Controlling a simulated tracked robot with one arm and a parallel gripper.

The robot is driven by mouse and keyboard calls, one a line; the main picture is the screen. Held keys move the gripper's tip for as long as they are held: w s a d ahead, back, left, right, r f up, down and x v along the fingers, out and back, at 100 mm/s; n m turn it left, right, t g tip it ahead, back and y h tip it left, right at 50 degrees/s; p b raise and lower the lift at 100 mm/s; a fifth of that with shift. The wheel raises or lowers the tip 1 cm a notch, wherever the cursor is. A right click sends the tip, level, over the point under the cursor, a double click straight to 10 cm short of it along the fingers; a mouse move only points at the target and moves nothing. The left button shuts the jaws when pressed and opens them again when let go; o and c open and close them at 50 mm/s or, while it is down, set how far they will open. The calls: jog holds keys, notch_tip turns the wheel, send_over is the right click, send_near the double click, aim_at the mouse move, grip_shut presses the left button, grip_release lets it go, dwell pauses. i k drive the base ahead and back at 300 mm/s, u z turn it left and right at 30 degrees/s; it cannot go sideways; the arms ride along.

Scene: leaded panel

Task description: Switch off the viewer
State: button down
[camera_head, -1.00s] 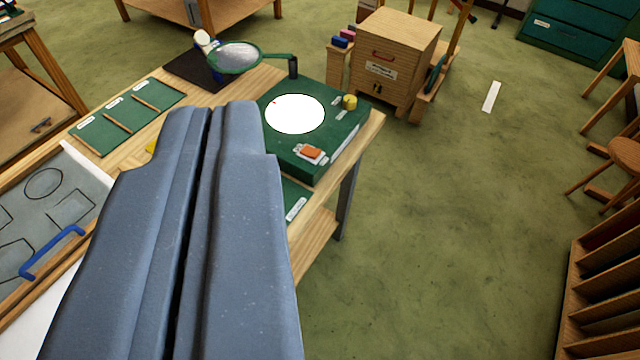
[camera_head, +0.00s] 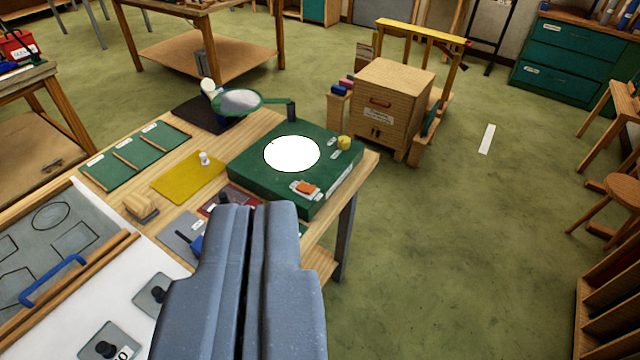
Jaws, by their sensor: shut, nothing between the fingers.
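The viewer is a green box (camera_head: 250,165) on the far right corner of the wooden bench, with a bright white round window (camera_head: 292,154) on top. An orange switch (camera_head: 306,187) on a pale plate sits at its near right corner, and a yellow knob (camera_head: 343,142) at its far right. A round lens on an arm (camera_head: 240,101) stands at its far left. My gripper (camera_head: 257,207) is shut and empty. Its tips appear just below and left of the orange switch in the picture, apart from it as far as I can tell.
On the bench are a yellow sheet (camera_head: 187,178) with a small white object, a green divided tray (camera_head: 135,152), a blue handle (camera_head: 52,281) and dark-knobbed plates (camera_head: 108,346). A wooden cabinet (camera_head: 391,104) stands behind. Green floor to the right is mostly clear.

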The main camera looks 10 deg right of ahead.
aim_at(303, 187)
jog(key=z, duration=0.1)
jog(key=i, duration=1)
